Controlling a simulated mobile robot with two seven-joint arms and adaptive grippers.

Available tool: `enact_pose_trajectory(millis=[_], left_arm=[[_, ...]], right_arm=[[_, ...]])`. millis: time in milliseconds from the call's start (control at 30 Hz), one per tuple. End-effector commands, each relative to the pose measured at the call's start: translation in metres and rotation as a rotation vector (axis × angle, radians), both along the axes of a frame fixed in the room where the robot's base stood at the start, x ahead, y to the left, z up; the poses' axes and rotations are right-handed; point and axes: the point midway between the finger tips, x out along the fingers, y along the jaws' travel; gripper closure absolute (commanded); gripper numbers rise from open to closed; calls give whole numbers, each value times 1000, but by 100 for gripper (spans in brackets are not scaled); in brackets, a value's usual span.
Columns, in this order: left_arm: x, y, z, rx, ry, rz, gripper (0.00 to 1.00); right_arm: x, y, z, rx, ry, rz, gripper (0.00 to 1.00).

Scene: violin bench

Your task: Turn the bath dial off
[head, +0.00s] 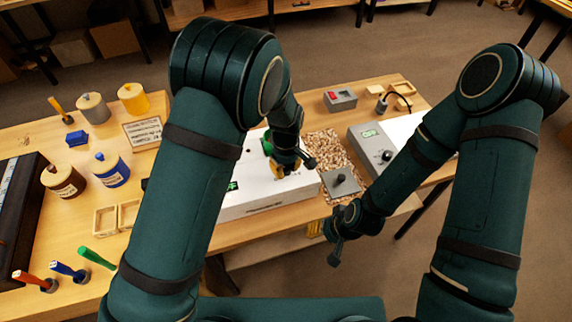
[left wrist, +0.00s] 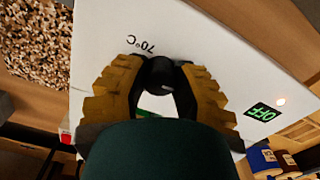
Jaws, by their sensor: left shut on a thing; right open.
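The bath is a white box (head: 262,200) on the bench, with a lit green display (head: 233,185) partly hidden by my left arm. A "70°C" mark is printed on the white top near the dial. The black dial (left wrist: 160,72) sits between the two yellow fingers of my left gripper (left wrist: 159,62), which is shut on it. In the head view my left gripper (head: 283,170) is over the bath top and hides the dial. My right gripper (head: 338,250) is open and empty, in front of the bench edge.
A second white device (head: 405,130) with a black knob and green display stands to the right. Between lie a wood-chip patch (head: 325,150) and a grey block (head: 341,182) with a dark knob. Jars (head: 110,168), wooden trays and coloured-handled tools are at left.

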Motion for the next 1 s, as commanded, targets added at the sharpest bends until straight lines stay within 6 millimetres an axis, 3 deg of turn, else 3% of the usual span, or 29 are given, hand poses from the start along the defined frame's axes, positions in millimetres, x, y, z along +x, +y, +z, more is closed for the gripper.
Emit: enact_pose_trajectory(millis=[500, 1000], left_arm=[[0, 0, 1, 2, 1, 388, 100], [-1, 0, -1, 0, 1, 494, 100]], right_arm=[[4, -1, 20, -1, -10, -7, 53], [4, -1, 25, 0, -9, -7, 53]])
